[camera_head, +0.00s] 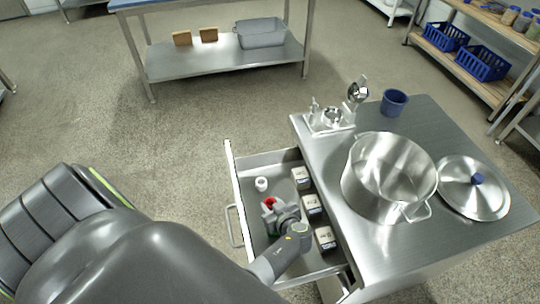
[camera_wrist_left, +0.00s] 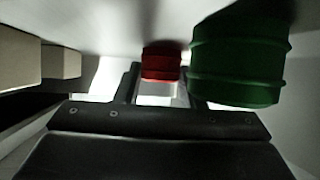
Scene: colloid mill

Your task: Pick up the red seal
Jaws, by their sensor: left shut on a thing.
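The red seal (camera_wrist_left: 161,62) sits between the two fingers of my left gripper (camera_wrist_left: 160,90) in the left wrist view. In the head view the red seal (camera_head: 269,202) shows at the tip of my left gripper (camera_head: 272,209), inside the open drawer. The gripper is shut on it, low in the drawer. A larger green ring-shaped piece (camera_wrist_left: 237,65) stands close beside the right finger in the wrist view. My right gripper is not in view.
The drawer (camera_head: 270,161) also holds a white cylinder (camera_head: 261,184) and several small boxes (camera_head: 312,205) along its right side. The steel counter (camera_head: 330,165) carries a large pot (camera_head: 390,180), a lid (camera_head: 473,188) and a blue cup (camera_head: 394,102).

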